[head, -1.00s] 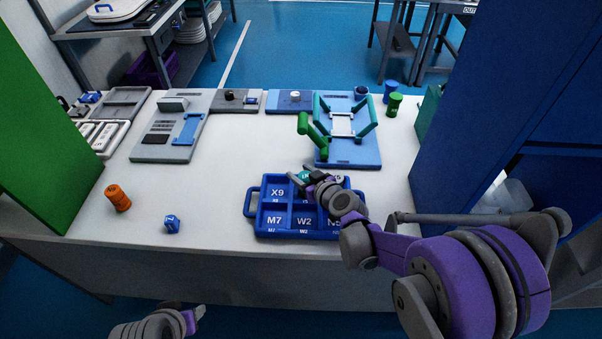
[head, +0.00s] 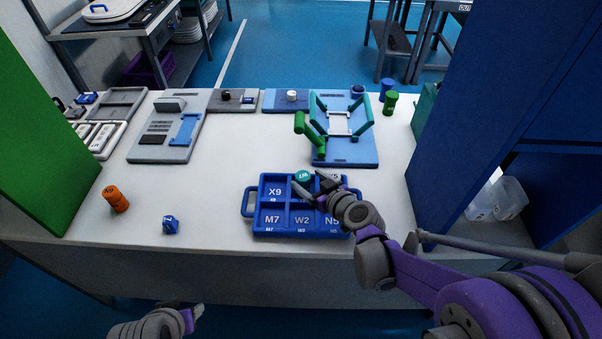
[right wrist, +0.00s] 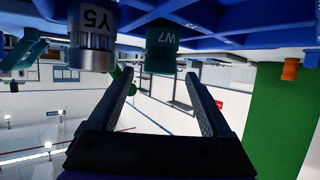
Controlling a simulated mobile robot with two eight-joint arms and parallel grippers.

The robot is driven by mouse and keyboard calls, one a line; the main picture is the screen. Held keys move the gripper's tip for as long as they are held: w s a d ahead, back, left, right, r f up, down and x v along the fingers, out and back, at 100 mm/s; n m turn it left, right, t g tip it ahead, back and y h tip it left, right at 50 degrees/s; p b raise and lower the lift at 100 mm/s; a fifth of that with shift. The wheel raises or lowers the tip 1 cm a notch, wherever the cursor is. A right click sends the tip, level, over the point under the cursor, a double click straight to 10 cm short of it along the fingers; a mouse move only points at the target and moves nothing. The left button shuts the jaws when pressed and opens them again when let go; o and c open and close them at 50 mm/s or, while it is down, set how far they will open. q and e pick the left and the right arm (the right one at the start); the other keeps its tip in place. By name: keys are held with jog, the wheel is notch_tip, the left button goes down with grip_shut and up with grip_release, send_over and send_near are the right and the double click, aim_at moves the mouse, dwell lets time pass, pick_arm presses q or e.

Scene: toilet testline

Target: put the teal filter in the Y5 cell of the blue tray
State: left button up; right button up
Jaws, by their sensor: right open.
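The teal filter (head: 303,176), marked W7, stands at the back middle of the blue tray (head: 249,203). It also shows in the right wrist view (right wrist: 161,50), just beyond my fingertips. A pale-topped cylinder marked Y5 (head: 334,175) stands to its right; in the right wrist view it is silvery (right wrist: 92,42). Front cells read M7, W2 and N5; X9 is at back left. My right gripper (head: 309,184) is open and empty beside the teal filter, hiding part of the tray. My left gripper (head: 197,314) is low, away from the tray; its jaws are unclear.
Blue cabinet (head: 480,110) bounds the right; the middle of the table is clear.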

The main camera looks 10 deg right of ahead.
jog(key=v, duration=0.5)
jog(key=shift+r, duration=0.1)
jog(key=shift+s+p, duration=0.3)
jog(key=s+a+g, duration=0.1)
jog(key=s, duration=0.1)
jog(key=s+a+g, duration=0.1)
jog(key=s, duration=0.1)
jog(key=s+a+f+g, duration=0.1)
jog(key=shift+s+a, duration=0.1)
jog(key=shift+s, duration=0.3)
jog(key=shift+m+g, duration=0.4)
jog(key=shift+g, duration=0.4)
jog(key=s, duration=0.2)
jog(key=s+f, duration=0.1)
jog(key=s, duration=0.1)
jog(key=shift+a, duration=0.25)
jog(key=s+d+f+m+g+h, duration=0.1)
jog(key=s+d+m+g+h, duration=0.1)
jog(key=s, duration=0.8)
jog(key=shift+d+f+m+g+h, duration=0.35)
jog(key=shift+d+g+h, duration=0.25)
jog(key=shift+d+h, duration=0.5)
